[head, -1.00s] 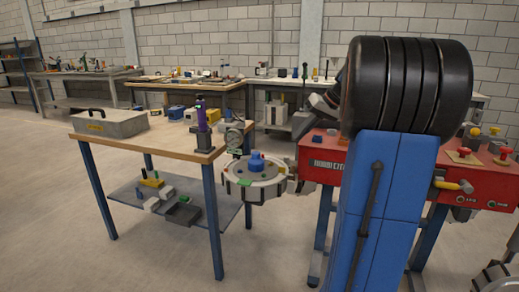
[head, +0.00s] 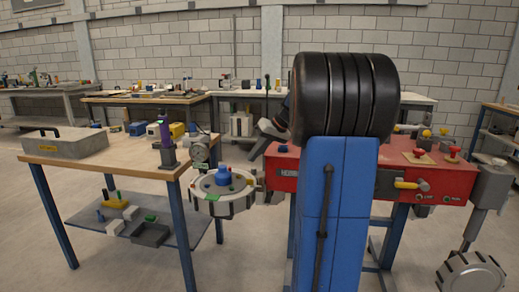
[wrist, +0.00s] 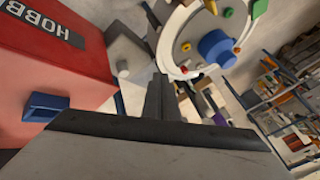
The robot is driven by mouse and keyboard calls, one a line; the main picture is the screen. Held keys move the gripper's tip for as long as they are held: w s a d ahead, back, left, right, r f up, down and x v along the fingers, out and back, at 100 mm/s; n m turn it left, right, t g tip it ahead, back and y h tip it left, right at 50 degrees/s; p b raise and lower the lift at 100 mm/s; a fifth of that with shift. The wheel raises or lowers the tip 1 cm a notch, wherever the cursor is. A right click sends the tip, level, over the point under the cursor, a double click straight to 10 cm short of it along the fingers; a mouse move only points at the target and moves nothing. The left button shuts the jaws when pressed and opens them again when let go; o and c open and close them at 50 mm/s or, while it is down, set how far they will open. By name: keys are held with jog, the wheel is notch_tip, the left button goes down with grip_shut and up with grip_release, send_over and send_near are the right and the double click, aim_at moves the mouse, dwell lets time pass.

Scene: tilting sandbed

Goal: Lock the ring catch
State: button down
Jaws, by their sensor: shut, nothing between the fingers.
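A round device with a white ring (head: 222,206) and a blue knob (head: 223,176) at its middle is beside the wooden workbench in the head view. Green and red marks show around its top. In the wrist view the white ring (wrist: 169,53) and blue knob (wrist: 217,48) are at the upper middle, with yellow, red and green pieces around them. My gripper (wrist: 161,78) is shut and empty, its fingertips below and left of the ring in the picture. It appears apart from the ring. I cannot make out the gripper in the head view or tell which piece is the catch.
A red machine (head: 285,168) stands right of the ring; in the wrist view its red side (wrist: 60,75) fills the left, with a blue part (wrist: 45,106) on it. The workbench (head: 110,158) holds a grey case (head: 65,143) and a purple-topped tool (head: 166,145). Open floor lies in front.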

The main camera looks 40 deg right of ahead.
jog(key=x, duration=0.3)
jog(key=shift+f, duration=0.1)
jog(key=shift+w+a+f, duration=0.1)
jog(key=shift+w+a, duration=0.1)
jog(key=shift+a, duration=0.35)
jog(key=shift+w+a+f, duration=0.1)
jog(key=shift+w+a, duration=0.15)
jog(key=shift+a, duration=0.3)
jog(key=shift+w+a, duration=0.3)
jog(key=shift+a, duration=0.55)
jog(key=shift+s+a, duration=0.7)
jog(key=shift+a, duration=0.2)
